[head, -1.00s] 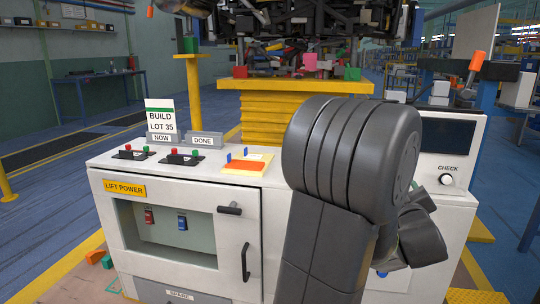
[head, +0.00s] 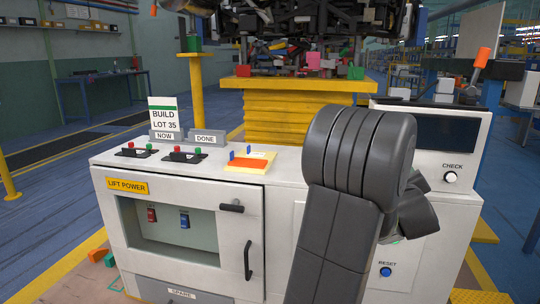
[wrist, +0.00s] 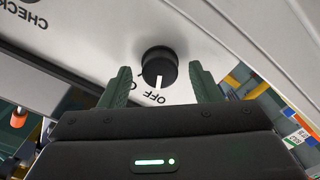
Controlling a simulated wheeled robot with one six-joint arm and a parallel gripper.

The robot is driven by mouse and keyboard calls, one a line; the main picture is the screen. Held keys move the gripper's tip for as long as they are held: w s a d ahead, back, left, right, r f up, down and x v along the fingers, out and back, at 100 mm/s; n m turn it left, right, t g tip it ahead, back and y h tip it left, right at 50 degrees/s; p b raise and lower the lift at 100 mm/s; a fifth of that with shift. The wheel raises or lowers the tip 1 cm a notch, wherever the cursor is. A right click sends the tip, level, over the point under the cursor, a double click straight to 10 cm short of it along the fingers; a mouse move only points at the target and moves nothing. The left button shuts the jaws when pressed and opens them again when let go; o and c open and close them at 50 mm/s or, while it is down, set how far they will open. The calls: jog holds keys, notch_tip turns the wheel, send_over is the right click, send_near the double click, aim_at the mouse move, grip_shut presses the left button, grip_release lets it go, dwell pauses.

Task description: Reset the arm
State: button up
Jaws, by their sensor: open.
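My gripper (wrist: 161,90) is open in the wrist view, with one dark green finger on each side of a black knob (wrist: 158,64). A gap shows between the knob and each finger; I cannot tell how deep the knob sits between them. The knob's white line points towards the word OFF. In the head view my arm covers the cabinet's right front, and the fingers and black knob are hidden. A blue RESET button (head: 386,272) shows low on the cabinet (head: 185,275), just right of my arm.
The LIFT POWER window (head: 170,228) holds a red and a blue switch. Red and green buttons, a BUILD LOT 35 card (head: 164,117) and an orange pad (head: 248,165) stand on the cabinet top. A yellow lift (head: 290,125) stands behind.

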jog(key=s+a+m+p, duration=0.3)
jog(key=s+m+p, duration=0.7)
jog(key=s+p, duration=0.2)
dwell(2.5)
jog(key=shift+f, duration=0.1)
